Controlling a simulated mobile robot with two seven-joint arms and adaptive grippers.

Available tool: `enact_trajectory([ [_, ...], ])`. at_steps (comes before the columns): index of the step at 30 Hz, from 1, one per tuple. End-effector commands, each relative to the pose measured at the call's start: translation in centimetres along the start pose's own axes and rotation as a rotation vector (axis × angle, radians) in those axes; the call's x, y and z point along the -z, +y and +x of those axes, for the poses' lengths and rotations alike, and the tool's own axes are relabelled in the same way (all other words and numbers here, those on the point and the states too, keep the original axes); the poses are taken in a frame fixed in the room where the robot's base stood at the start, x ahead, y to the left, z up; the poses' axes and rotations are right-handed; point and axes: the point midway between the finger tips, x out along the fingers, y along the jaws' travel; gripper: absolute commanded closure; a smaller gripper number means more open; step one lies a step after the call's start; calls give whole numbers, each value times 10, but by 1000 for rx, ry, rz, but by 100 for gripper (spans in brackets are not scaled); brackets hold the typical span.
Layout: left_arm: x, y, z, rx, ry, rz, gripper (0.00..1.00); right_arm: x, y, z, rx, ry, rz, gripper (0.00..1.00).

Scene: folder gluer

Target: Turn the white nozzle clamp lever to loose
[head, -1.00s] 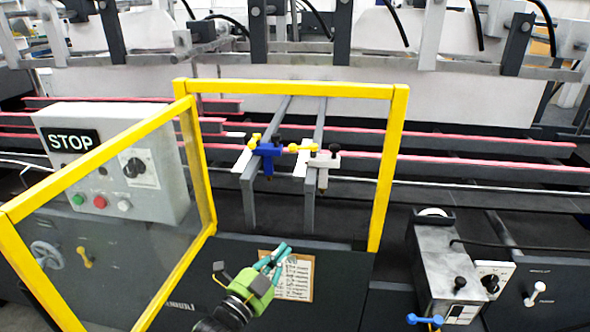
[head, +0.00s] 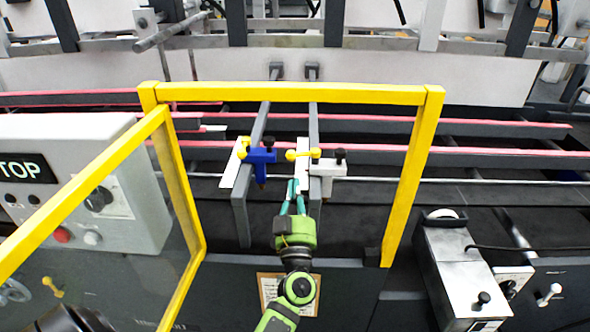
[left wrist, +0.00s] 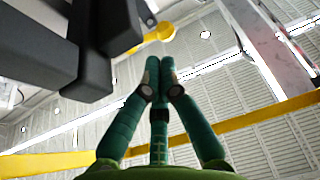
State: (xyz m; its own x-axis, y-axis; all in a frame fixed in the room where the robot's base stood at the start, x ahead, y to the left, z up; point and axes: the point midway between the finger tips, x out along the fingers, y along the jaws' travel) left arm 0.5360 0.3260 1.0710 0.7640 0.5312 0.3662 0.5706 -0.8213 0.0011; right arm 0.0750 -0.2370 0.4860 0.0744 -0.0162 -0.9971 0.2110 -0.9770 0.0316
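The white nozzle clamp (head: 328,168) sits on the right one of two grey rails, with a dark knob on top. Its yellow lever (head: 300,154) points left, roughly level, with a round end. My left gripper (head: 294,184) is inside the yellow frame, just below the lever in the head view. Its teal fingers are together and hold nothing visible. In the left wrist view the fingertips (left wrist: 160,62) are close together, and a yellow lever end (left wrist: 165,31) shows just beyond them, seemingly apart. My right gripper is not in view.
A blue clamp (head: 261,156) with a yellow lever (head: 243,147) sits on the left rail. The yellow guard frame (head: 290,92) surrounds the opening, with a clear panel at left. A STOP control box (head: 140,160) stands left; a grey metal unit (head: 450,262) stands right.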

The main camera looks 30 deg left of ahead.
Motion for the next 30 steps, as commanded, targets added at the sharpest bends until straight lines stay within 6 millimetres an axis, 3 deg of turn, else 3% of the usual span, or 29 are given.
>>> enact_trajectory([
  [3,0,0,23,0,3,-1,100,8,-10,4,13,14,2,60],
  [9,0,0,46,-1,1,0,100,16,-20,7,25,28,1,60],
  [23,0,0,53,-1,0,1,100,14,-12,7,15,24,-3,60],
  [30,2,-5,70,-1,0,3,100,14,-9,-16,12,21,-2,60],
])
